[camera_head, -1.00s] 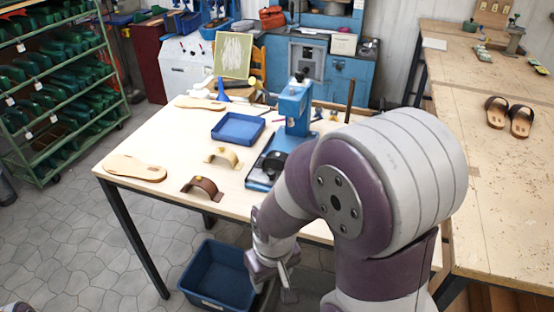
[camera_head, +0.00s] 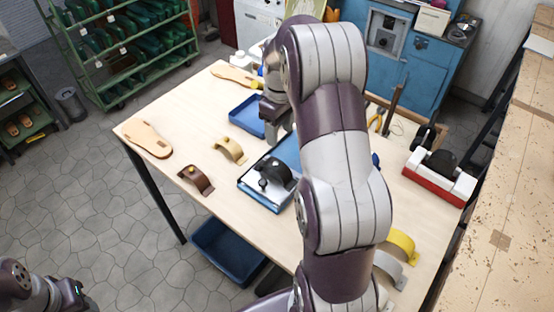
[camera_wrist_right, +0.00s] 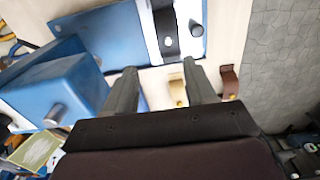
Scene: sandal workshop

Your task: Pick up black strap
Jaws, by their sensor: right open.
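The black strap (camera_head: 274,174) lies arched on the base plate of the blue press, beside a dark round knob. It also shows in the right wrist view (camera_wrist_right: 167,36), at the top middle. My right gripper (camera_head: 278,130) is above the table, beyond the strap in the head view and partly hidden by my own arm. In the right wrist view its two fingers (camera_wrist_right: 158,68) are apart with nothing held between them. The strap is beyond the fingertips, not touched. Of my left arm (camera_head: 36,292), only a part shows at the lower left; its gripper fingers do not show.
A tan strap (camera_head: 229,149) and a brown strap (camera_head: 196,179) stand left of the press. A red-and-white device (camera_head: 440,178) and a yellow strap (camera_head: 404,243) are at the right. My arm hides most of the press.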

